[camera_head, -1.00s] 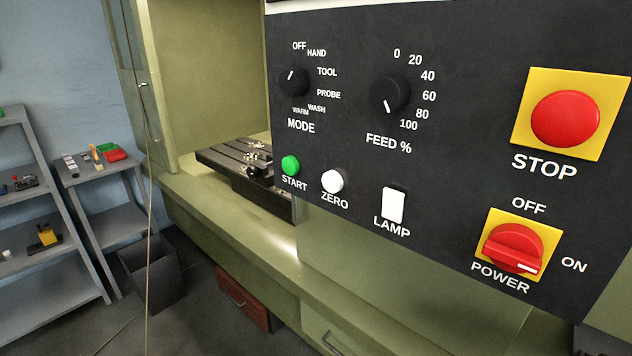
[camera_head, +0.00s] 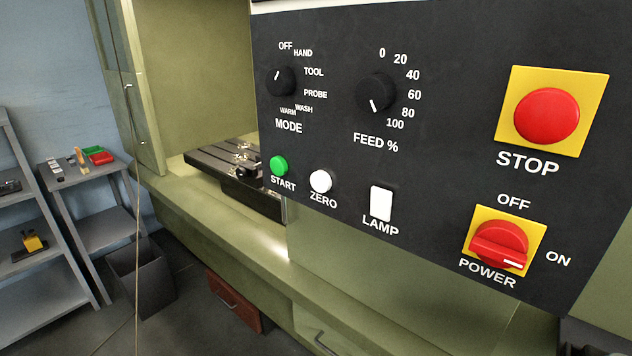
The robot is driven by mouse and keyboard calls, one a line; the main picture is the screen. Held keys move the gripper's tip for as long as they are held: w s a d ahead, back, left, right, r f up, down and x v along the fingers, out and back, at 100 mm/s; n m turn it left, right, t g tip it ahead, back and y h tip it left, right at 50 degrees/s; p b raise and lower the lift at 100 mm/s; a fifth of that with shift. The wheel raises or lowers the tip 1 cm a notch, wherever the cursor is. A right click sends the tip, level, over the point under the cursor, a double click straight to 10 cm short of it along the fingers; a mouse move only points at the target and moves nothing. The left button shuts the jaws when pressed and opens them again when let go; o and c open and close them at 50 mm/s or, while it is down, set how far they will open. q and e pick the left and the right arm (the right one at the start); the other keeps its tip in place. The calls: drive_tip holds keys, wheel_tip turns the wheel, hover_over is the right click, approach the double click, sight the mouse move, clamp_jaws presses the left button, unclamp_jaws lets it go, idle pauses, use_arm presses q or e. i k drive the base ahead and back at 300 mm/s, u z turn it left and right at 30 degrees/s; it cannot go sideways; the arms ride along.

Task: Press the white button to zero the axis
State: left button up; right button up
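The round white button (camera_head: 320,181) is on the black control panel (camera_head: 440,185), right above the label ZERO. The green START button (camera_head: 279,166) is to its left. The white rectangular LAMP switch (camera_head: 381,202) is to its right. Neither of my grippers shows in the head view, and nothing covers the white button.
The panel also carries a MODE knob (camera_head: 281,81), a FEED knob (camera_head: 376,93), a red STOP button (camera_head: 546,116) and a red POWER switch (camera_head: 499,246). A green machine bed (camera_head: 225,232) lies below and left. Shelves (camera_head: 60,275) and a dark bin (camera_head: 143,277) stand at the left.

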sight(321, 180)
drive_tip(key=z, duration=2.55)
drive_tip(key=k, duration=1.8)
drive_tip(key=u, duration=2.5)
